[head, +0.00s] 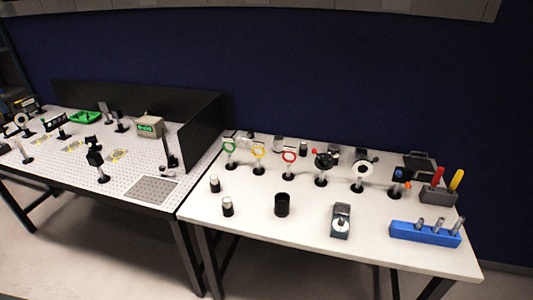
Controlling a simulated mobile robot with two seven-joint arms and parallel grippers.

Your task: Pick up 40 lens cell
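Three ring-shaped holders on posts stand on the white table in the head view: a green ring (230,146), a yellow ring (259,151) and a red ring (290,156). To their right stand a dark round mount (323,162) and a white-faced round mount with a dark centre (363,168). No number 40 is readable on any of them, so I cannot tell which is the 40 lens cell. Neither of my grippers is in view.
The white table (255,213) also holds a black cup (282,205), small cylinders, a grey box device (341,221), a blue holder (425,234) and a grey tool block (437,194). A perforated board (75,172) with optics and a black panel (202,128) stands left.

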